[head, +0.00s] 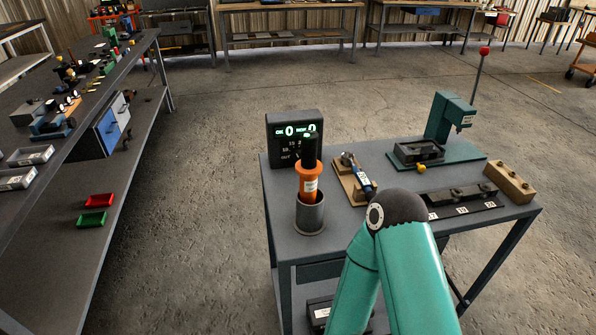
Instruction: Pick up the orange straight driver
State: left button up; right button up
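The orange straight driver (309,187) stands upright in a grey cylindrical holder (310,216) near the left edge of the bench (352,225). It has a black upper part with a green spot on top and a pale label on its orange body. Its lower end is hidden inside the holder. No gripper touches the visible part of it. My teal right arm bends at a dark elbow over the front of the bench, to the right of the driver. Neither of my grippers shows.
A counter display (284,128) stands just behind the driver. To its right are a board with a blue and black tool (358,180), a green press (450,118), a black numbered strip (461,207) and a tan block (509,181). Floor is clear between this bench and the left-hand table.

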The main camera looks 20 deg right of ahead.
aim_at(308, 169)
jog(key=z, duration=1.15)
jog(key=k, duration=0.3)
jog(key=u, duration=0.55)
